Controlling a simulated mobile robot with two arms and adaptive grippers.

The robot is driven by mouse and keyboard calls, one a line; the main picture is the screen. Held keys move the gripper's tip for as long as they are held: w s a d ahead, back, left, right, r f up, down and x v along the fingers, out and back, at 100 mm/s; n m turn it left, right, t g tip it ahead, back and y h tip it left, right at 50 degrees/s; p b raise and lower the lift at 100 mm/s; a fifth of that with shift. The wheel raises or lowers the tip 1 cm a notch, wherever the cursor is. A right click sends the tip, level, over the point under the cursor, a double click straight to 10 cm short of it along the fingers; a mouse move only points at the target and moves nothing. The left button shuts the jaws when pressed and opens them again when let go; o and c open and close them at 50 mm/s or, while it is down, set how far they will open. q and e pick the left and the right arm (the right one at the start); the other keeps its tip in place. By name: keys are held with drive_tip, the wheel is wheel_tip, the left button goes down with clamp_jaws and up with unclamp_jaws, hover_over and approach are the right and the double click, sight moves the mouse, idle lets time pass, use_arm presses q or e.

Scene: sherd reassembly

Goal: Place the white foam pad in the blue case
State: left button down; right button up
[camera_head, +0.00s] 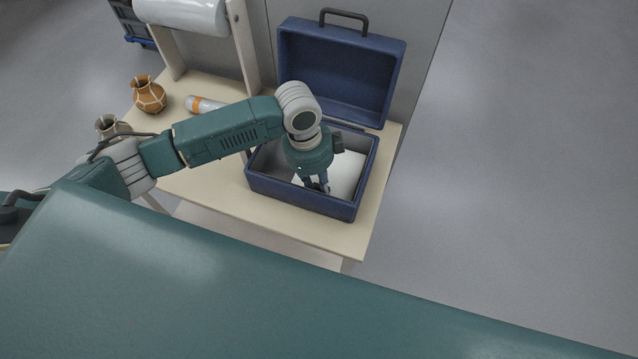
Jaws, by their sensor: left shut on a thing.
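The blue case (302,198) stands on the table with its lid raised at the back. The white foam pad (347,174) shows inside the case, within its walls, toward the right part. My left gripper (319,187) reaches down into the case and is shut on the white foam pad. My wrist and gripper hide part of the pad and the left side of the case interior. Whether the pad touches the case floor is hard to tell. My right gripper is not in view.
A cracked orange vase (149,95), a grey vase (112,127) and a white tube with an orange band (205,104) are at the left. A white roll (183,14) hangs on a frame behind.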

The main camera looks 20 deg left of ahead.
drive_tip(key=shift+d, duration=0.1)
use_arm(q)
drive_tip(key=shift+f, duration=0.2)
drive_tip(key=c, duration=1.9)
unclamp_jaws()
drive_tip(key=shift+o, duration=0.2)
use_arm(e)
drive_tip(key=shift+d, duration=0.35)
use_arm(q)
drive_tip(key=shift+r, duration=0.1)
wheel_tip(320, 180, up, 12)
drive_tip(key=a+b, duration=0.1)
drive_tip(key=shift+a, duration=0.4)
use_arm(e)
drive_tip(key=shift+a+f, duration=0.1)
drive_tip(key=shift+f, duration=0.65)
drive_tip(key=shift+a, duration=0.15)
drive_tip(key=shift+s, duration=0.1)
